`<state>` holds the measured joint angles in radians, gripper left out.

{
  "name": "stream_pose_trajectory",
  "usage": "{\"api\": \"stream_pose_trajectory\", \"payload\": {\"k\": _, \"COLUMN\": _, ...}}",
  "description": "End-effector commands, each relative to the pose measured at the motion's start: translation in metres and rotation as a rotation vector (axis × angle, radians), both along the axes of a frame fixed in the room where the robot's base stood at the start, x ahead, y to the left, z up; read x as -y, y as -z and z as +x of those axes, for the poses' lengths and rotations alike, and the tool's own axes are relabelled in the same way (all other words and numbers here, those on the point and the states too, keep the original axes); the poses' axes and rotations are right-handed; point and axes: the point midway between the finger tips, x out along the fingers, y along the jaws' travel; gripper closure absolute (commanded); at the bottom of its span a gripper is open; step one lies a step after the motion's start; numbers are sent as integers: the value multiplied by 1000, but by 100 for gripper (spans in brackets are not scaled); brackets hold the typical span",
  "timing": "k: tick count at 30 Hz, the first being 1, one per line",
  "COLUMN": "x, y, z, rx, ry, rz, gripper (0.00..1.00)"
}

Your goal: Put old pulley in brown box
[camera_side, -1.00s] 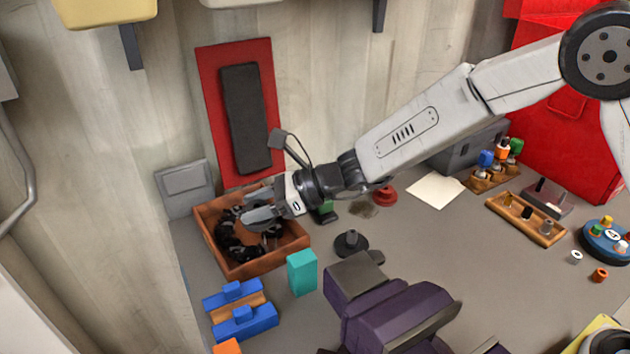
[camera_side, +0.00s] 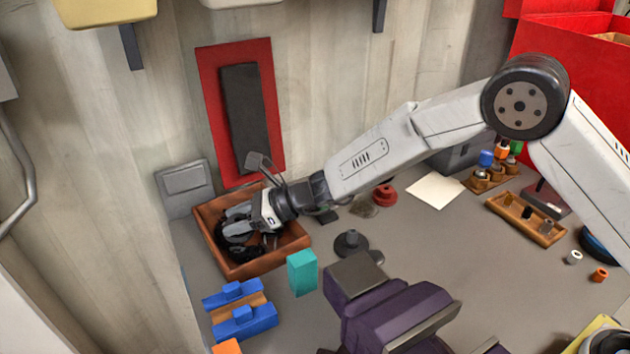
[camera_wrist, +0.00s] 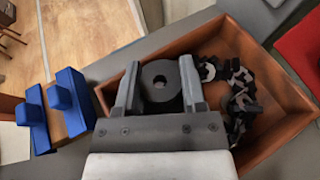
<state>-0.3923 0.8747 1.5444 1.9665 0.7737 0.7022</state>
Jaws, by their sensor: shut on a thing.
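The brown box (camera_side: 297,243) is an open tray at the left of the bench in the side view; its wall also shows in the wrist view (camera_wrist: 283,72). My gripper (camera_side: 236,220) reaches down into the box. In the wrist view my gripper (camera_wrist: 160,88) is shut on the old pulley (camera_wrist: 160,80), a dark grey round piece with a centre hole. The pulley is held over the left part of the box. A black chain (camera_wrist: 235,85) lies in the box to the right of the pulley. In the side view the fingers and arm hide most of the pulley.
A teal block (camera_side: 302,272) and a blue and tan holder (camera_side: 240,309) stand in front of the box. A black stand (camera_side: 351,243) and a purple vise (camera_side: 390,310) are to its right. A red board (camera_side: 212,85) leans behind the box.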

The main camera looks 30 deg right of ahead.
Motion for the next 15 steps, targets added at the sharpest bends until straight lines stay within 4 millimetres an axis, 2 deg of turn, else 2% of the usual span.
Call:
{"api": "stream_pose_trajectory", "payload": {"k": 9, "x": -2, "y": 30, "z": 3, "rx": -1, "ry": -1, "rz": 1, "gripper": 100}}
{"api": "stream_pose_trajectory", "payload": {"k": 15, "x": -1, "y": 33, "z": 3, "rx": 1, "ry": -1, "rz": 1, "gripper": 100}}
